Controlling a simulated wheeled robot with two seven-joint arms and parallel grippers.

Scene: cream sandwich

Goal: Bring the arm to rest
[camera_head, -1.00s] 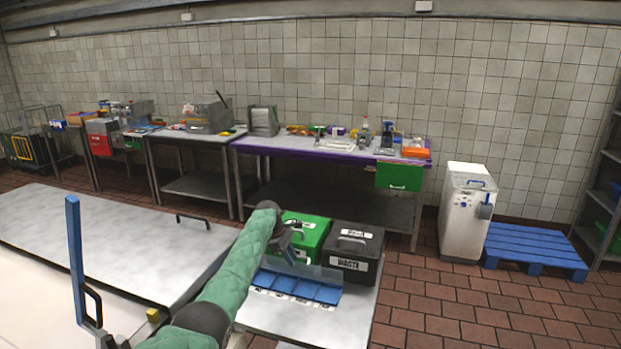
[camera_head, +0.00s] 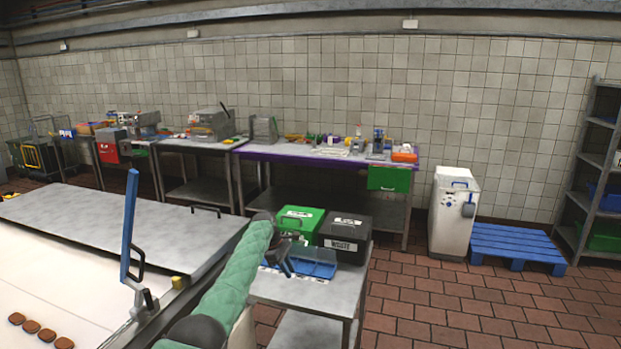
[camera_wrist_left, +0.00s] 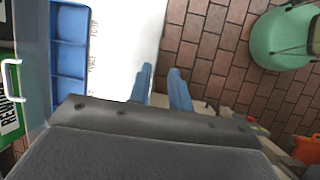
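My left arm, in a green sleeve (camera_head: 236,275), reaches forward over the near side of a small metal table (camera_head: 325,290). My left gripper (camera_head: 287,266) is beside the blue divided tray (camera_head: 314,263). In the left wrist view its two blue fingers (camera_wrist_left: 161,88) are apart with nothing between them, and the blue tray (camera_wrist_left: 68,60) lies to their left. My right gripper is not in view.
A green box (camera_head: 300,222) and a black waste box (camera_head: 345,235) stand behind the tray. A machine with a blue upright handle (camera_head: 130,225) and several brown discs is at left. A green bucket (camera_wrist_left: 285,40) stands on the floor. Open floor lies right.

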